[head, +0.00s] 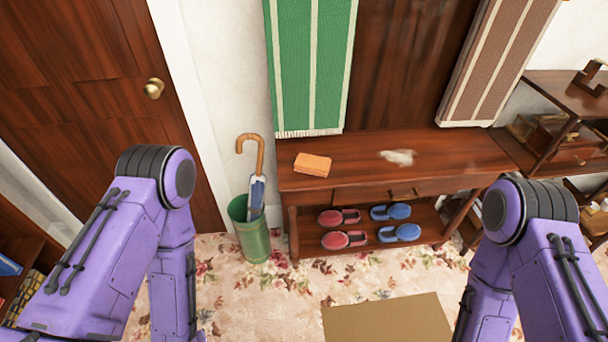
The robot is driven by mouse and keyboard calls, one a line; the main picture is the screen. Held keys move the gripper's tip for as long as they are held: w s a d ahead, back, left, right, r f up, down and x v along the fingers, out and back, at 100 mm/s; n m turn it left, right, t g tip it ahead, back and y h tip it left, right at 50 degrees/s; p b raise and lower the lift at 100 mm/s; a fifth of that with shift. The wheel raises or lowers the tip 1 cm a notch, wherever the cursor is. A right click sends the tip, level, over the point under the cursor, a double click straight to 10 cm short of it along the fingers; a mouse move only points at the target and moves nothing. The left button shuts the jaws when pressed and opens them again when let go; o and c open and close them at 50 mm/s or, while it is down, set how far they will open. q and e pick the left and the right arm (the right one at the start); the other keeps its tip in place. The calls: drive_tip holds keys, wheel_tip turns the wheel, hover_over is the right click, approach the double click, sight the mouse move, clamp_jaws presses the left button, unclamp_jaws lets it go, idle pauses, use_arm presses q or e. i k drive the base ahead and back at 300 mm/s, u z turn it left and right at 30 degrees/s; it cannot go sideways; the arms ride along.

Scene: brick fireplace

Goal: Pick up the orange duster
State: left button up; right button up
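The orange duster (313,164) is a small flat block lying on the left part of a dark wooden console table (350,182). In the head view my two purple arms come in from the left and right, bent at the elbows. Their lower parts run down out of the picture, so neither gripper shows. Nothing touches the duster. A whitish dusty patch (398,157) lies on the tabletop to the right of it.
A green umbrella stand (252,232) with an umbrella (257,188) stands left of the table. Red slippers (343,239) and blue slippers (399,233) sit on the lower shelf. A green striped cloth (309,65) hangs behind. A brown mat (388,318) lies on the floral carpet in front.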

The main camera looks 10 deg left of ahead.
sight(309, 165)
drive_tip(key=u, duration=1.05)
drive_tip(key=i, duration=0.95)
drive_tip(key=z, duration=0.25)
